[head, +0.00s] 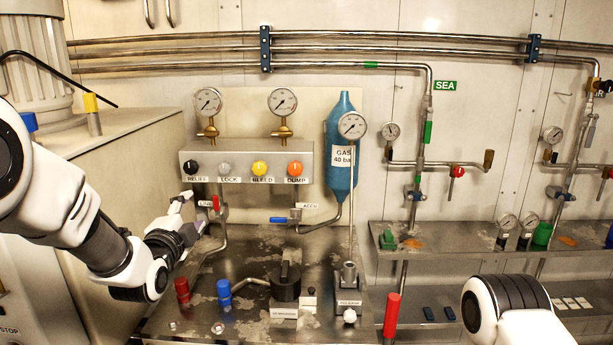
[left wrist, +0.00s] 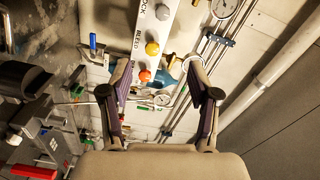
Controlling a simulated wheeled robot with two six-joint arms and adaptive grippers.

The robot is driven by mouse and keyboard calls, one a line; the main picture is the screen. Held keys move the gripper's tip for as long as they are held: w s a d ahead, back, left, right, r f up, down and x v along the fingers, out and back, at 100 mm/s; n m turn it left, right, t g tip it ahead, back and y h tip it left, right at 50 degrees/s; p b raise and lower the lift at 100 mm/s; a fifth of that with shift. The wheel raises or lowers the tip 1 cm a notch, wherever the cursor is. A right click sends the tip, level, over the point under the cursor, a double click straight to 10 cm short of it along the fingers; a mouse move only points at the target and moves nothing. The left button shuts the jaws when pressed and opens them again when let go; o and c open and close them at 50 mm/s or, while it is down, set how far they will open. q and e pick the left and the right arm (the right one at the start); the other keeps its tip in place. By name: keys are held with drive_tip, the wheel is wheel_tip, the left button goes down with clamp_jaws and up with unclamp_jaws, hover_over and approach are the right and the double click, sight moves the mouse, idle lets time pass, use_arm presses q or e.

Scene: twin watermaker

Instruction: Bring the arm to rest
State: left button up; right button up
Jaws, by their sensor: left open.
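My left gripper (head: 190,212) is open and empty, with nothing between its fingers. It is raised over the left part of the steel bench (head: 215,257), below the valve panel (head: 245,160) and left of the red-handled valve (head: 216,203). In the left wrist view, the open fingers (left wrist: 160,72) point toward the panel knobs and pipes, which look tilted. My right arm (head: 510,310) shows only as a white and black link at the lower right; its gripper is out of view.
A red cap (head: 182,290) and a blue cap (head: 224,293) stand on the bench below my left gripper. A black-topped fitting (head: 286,283) and a tall gauge post (head: 351,210) stand farther right. A grey cabinet (head: 115,165) is behind my left arm.

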use_arm(q)
drive_tip(key=s+f+n+g, duration=0.3)
drive_tip(key=s+f, duration=0.2)
drive_tip(key=f, duration=0.5)
drive_tip(key=s+f+n+g, duration=0.2)
drive_tip(key=s+f+g, duration=0.15)
drive_tip(key=f, duration=0.75)
drive_tip(key=s+f+n+g, duration=0.25)
drive_tip(key=s+f, duration=0.35)
drive_tip(key=f, duration=0.4)
drive_tip(key=s+f+n+g, duration=0.4)
drive_tip(key=s+f, duration=0.4)
drive_tip(key=s, duration=0.7)
drive_tip(key=s+a+f+n+g, duration=0.1)
drive_tip(key=s+f+n+g, duration=0.3)
drive_tip(key=s+f, duration=0.4)
drive_tip(key=s+g, duration=0.1)
drive_tip(key=s, duration=0.6)
drive_tip(key=shift+a+f+y, duration=0.15)
drive_tip(key=shift+y, duration=0.15)
use_arm(e)
drive_tip(key=shift+s+r, duration=0.1)
drive_tip(key=shift+s, duration=0.05)
